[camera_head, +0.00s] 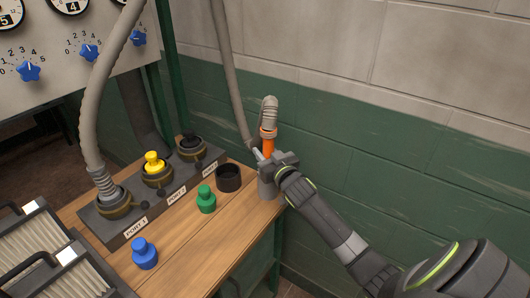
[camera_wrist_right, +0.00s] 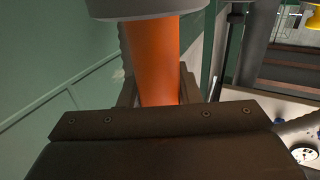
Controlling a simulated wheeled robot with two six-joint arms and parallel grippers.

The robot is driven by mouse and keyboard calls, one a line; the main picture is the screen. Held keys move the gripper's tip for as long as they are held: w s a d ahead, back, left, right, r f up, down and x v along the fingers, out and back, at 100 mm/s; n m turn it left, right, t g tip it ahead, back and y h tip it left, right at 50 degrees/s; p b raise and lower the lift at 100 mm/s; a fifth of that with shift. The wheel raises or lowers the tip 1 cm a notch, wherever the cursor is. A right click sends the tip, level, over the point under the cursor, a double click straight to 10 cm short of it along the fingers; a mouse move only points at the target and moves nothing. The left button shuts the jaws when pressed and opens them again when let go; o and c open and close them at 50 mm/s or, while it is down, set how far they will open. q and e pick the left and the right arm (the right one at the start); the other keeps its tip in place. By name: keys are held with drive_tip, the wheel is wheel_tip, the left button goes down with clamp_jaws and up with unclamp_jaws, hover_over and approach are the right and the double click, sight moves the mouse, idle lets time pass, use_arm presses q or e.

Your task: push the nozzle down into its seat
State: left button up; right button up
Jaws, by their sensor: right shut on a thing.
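The nozzle (camera_head: 268,144) is an orange tube with a grey ribbed hose end on top. It stands about upright at the far right of the wooden bench. My right gripper (camera_head: 268,160) is shut around its orange part, which fills the middle of the right wrist view (camera_wrist_right: 153,60). Directly below the gripper is a grey cylinder (camera_head: 268,187) by the bench edge; its wide grey end (camera_wrist_right: 145,8) meets the orange tube at the top of the wrist view. I cannot tell whether this cylinder is the seat, or how deep the tube sits. My left gripper is not in view.
A black ring-shaped cup (camera_head: 229,177), a green plug (camera_head: 206,199) and a blue plug (camera_head: 145,253) stand on the bench (camera_head: 190,246). The green wall (camera_head: 340,140) is close behind the nozzle.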

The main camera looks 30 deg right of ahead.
drive_tip(key=shift+f+b, duration=0.7)
drive_tip(key=shift+f, duration=0.3)
drive_tip(key=o, duration=1.1)
drive_tip(key=s+b, duration=0.1)
drive_tip(key=s, duration=0.4)
drive_tip(key=s+a+b, duration=0.1)
drive_tip(key=s, duration=1.1)
drive_tip(key=shift+s+a+b, duration=0.2)
drive_tip(key=shift+b, duration=0.2)
